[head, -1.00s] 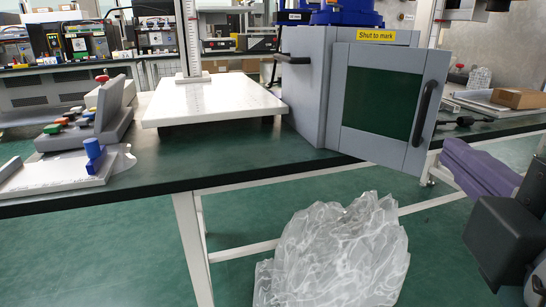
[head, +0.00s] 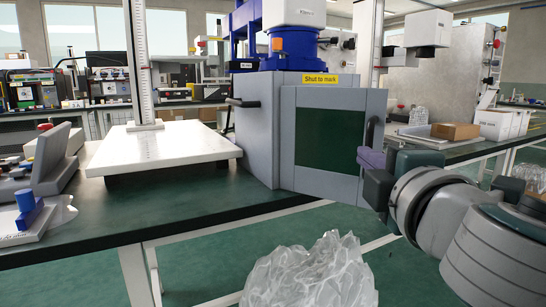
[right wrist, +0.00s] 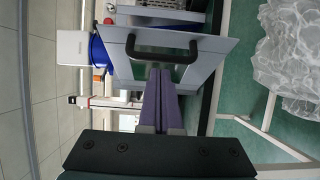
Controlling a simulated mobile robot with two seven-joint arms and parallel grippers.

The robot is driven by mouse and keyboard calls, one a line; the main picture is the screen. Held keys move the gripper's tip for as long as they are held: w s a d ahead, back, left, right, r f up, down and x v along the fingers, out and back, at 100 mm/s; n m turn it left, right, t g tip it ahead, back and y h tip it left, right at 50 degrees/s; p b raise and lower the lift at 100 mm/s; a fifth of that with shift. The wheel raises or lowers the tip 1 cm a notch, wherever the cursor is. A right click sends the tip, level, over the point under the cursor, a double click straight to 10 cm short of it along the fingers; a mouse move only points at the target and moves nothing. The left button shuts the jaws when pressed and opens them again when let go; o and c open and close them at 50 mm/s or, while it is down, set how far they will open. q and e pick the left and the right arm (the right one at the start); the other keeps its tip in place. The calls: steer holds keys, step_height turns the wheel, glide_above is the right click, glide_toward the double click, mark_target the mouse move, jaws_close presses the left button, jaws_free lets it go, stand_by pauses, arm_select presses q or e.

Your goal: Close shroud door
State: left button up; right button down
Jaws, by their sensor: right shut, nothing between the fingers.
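The shroud door (head: 297,180) is a light grey panel with a dark green window (head: 330,139) and a black handle (head: 370,132) near its right edge. It stands on the front of the grey shroud housing (head: 254,140), swung out to the right. My right gripper (head: 364,158) has purple fingers, shut and empty, at the door's right edge just below the handle. In the right wrist view the closed fingers (right wrist: 160,75) point at the door (right wrist: 215,45), with the handle (right wrist: 163,52) just beyond their tips. Contact cannot be told. My left gripper is not in view.
A yellow label (head: 320,79) reads "Shut to mark". A white slab (head: 165,147) lies on the dark green bench (head: 150,215) left of the housing. A clear crumpled plastic bag (head: 312,275) sits below the bench front. A cardboard box (head: 455,131) stands behind right.

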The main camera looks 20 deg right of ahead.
steer(key=shift+w+d, duration=0.2)
steer(key=shift+d, duration=0.1)
steer(key=shift+d, duration=0.1)
